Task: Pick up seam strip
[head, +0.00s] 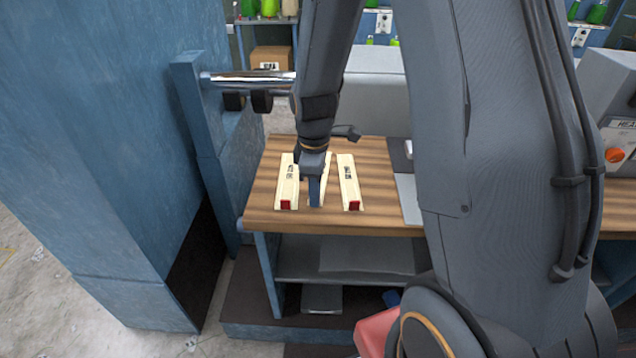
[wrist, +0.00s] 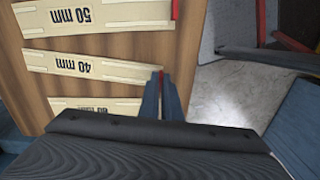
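Three cream seam strips with red end tabs lie side by side on a wooden bench top. In the wrist view they are the 50 mm strip (wrist: 95,16) at the top, the 40 mm strip (wrist: 90,68) in the middle and a partly hidden strip (wrist: 70,103) below. The head view shows a left strip (head: 287,182) and a right strip (head: 349,182); my gripper covers most of the middle one. My gripper (wrist: 159,80) is at the red end of the 40 mm strip. Its two blue fingers stand close together with the red tab between their tips. The strip lies level with the others.
The wooden bench (head: 385,205) has bare wood around the strips. A blue wall panel with a shiny metal roller (head: 250,78) stands beyond its left side. A grey plate (head: 408,195) lies to the right. Shelves sit under the bench (head: 345,258).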

